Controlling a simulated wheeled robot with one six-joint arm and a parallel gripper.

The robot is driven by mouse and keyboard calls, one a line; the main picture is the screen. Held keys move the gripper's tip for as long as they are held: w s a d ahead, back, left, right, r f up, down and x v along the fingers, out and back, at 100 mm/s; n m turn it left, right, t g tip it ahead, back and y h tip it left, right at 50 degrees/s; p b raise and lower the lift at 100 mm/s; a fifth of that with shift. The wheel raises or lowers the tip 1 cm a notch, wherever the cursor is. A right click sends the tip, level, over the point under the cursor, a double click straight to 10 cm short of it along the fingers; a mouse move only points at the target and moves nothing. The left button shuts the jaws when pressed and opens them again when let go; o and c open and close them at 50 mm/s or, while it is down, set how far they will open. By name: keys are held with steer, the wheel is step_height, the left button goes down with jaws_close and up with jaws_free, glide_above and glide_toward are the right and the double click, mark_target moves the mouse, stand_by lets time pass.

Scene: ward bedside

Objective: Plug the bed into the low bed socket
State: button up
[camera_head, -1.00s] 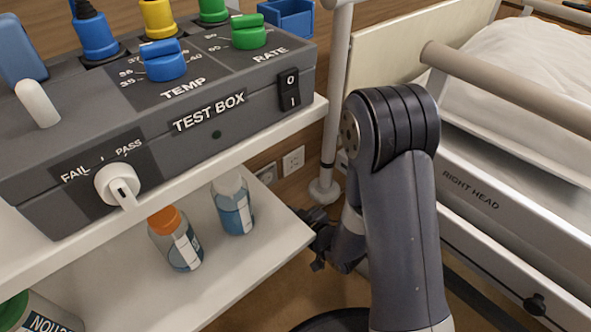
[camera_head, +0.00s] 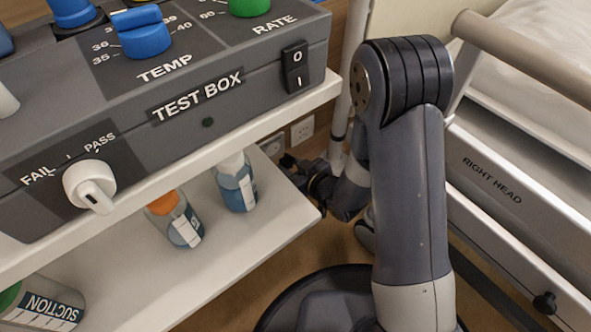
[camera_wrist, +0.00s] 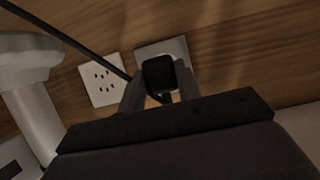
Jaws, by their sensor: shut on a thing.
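My gripper (camera_wrist: 160,90) is shut on a black plug (camera_wrist: 159,76) in the wrist view, one finger on each side. The plug is in front of a pale wall socket (camera_wrist: 178,47) and covers its middle. I cannot tell whether it is inserted or just short of the face. A dark cord (camera_wrist: 70,40) crosses from the upper left towards the plug. A second socket (camera_wrist: 100,80) with several holes is bare beside it. In the head view my gripper (camera_head: 298,172) is small and dark, low by the wall near the two sockets; the plug cannot be made out there.
A shelf (camera_head: 255,260) with an orange-capped bottle (camera_head: 184,228) and a blue-liquid bottle (camera_head: 238,190) is close left of my gripper. The test box (camera_head: 200,110) is above. The bed (camera_head: 500,190) is to the right. A pale post (camera_wrist: 35,105) stands left in the wrist view.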

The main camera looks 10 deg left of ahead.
steer(key=shift+w+a, duration=1.15)
steer(key=shift+a, duration=0.25)
steer(key=shift+w+a, duration=0.35)
steer(key=shift+a, duration=0.05)
stand_by(1.1)
steer(key=o, duration=1)
steer(key=p, duration=0.3)
glide_toward(283, 158)
steer(key=shift+w+a+f, duration=0.3)
steer(key=shift+w+f, duration=0.25)
